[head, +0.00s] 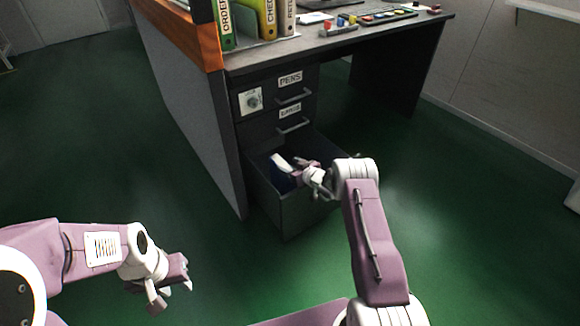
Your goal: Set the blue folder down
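The blue folder (283,183) shows only as a dark blue patch inside the open bottom drawer (289,212) of the desk. The drawer walls and my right gripper hide most of it. My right gripper (292,164) reaches down into the drawer, right at the folder's upper part. Its fingers are small and partly hidden, so I cannot tell whether they are shut on the folder or apart from it. My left gripper (172,294) hangs over the green floor at the lower left, with its fingers apart and nothing between them.
Two closed drawers, the pens drawer (291,80) and another labelled drawer (290,111), sit above the open one. Upright binders (263,20) and small coloured items stand on the desk top (300,43). The green floor (80,150) left of the desk is clear.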

